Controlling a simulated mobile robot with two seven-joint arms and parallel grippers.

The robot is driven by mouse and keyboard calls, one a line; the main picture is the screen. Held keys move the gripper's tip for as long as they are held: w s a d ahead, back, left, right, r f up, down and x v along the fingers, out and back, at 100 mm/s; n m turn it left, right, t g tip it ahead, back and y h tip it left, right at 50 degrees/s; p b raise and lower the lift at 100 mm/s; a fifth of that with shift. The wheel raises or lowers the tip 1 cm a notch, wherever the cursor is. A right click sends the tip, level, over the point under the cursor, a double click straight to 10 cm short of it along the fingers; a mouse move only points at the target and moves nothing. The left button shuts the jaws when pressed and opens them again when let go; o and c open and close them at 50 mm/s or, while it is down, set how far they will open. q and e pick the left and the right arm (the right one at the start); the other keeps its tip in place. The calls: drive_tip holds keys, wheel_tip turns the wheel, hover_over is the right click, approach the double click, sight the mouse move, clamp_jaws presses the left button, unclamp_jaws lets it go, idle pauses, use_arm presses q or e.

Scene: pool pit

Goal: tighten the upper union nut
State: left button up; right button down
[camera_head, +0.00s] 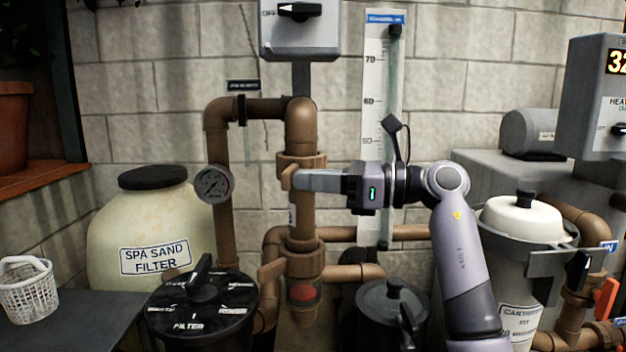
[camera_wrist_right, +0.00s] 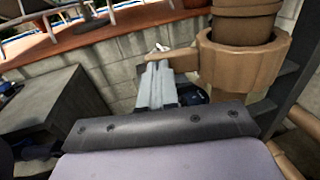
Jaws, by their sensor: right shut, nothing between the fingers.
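The upper union nut (camera_head: 313,161) is a brown ribbed collar on the upright pipe in the middle of the head view, with a lug (camera_head: 287,176) on its left side. The nut (camera_wrist_right: 240,68) also fills the upper right of the right wrist view, where its lug (camera_wrist_right: 175,61) points left. My right gripper (camera_head: 298,181) reaches in from the right, level with the lower part of the nut. Its fingers are together and empty, and the fingertips (camera_wrist_right: 157,72) lie close to the lug. I cannot tell whether they touch it. My left gripper is not in view.
A lower union nut (camera_head: 305,263) with its own lug sits further down the same pipe. A pressure gauge (camera_head: 213,184) is on the left pipe. The filter valve (camera_head: 201,298) and a grey lidded pot (camera_head: 392,302) stand below. A level scale (camera_head: 383,80) hangs behind my arm.

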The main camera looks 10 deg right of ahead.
drive_tip(key=shift+w+a+m+t+h, duration=0.15)
drive_tip(key=shift+a+m+t+h, duration=0.5)
drive_tip(key=shift+a+t, duration=0.45)
drive_tip(key=shift+a, duration=0.1)
